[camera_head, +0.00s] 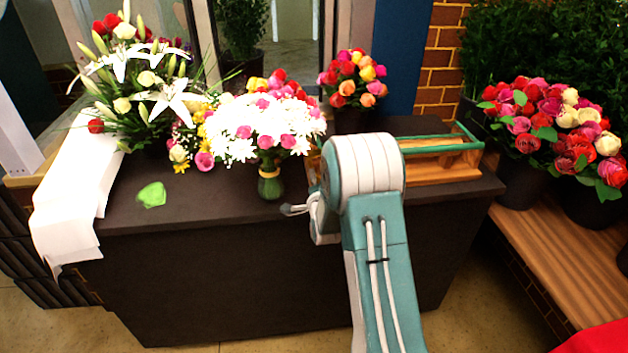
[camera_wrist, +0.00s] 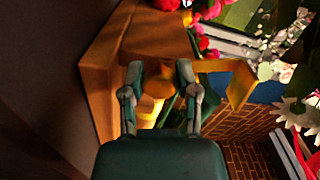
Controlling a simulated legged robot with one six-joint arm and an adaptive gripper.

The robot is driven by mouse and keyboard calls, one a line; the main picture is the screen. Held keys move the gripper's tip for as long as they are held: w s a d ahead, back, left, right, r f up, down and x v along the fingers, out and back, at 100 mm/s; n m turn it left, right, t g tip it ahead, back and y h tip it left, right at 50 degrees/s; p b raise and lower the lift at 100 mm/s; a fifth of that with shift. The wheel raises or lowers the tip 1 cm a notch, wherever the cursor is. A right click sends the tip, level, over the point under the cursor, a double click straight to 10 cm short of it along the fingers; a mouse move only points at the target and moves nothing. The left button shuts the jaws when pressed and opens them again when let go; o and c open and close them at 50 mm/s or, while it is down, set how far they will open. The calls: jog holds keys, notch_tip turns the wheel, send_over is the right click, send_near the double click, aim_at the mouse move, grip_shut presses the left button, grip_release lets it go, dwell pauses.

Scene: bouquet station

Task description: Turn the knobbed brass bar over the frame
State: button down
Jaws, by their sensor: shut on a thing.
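In the wrist view, my gripper (camera_wrist: 157,72) is shut on the knob end of the brass bar (camera_wrist: 238,82). A yellow-brass part shows between the two fingers, and the bar runs from there to the right and bends. The wooden frame (camera_wrist: 112,50) lies beyond and to the left of the fingers. In the head view, a wooden frame with a green rim (camera_head: 443,160) sits at the right end of the dark counter. My arm hides my gripper there, and I cannot make out the brass bar.
A white bouquet in a green vase (camera_head: 270,184) stands on the counter (camera_head: 225,215) left of my arm. Lilies (camera_head: 140,85) and a white cloth (camera_head: 75,190) are farther left, with a green piece (camera_head: 151,195) near them. Rose buckets (camera_head: 522,183) stand at right.

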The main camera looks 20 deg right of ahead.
jog(key=shift+m, duration=1.5)
jog(key=shift+f, duration=0.15)
jog(key=shift+c, duration=1.7)
grip_release()
jog(key=shift+d, duration=0.1)
jog(key=v, duration=1.2)
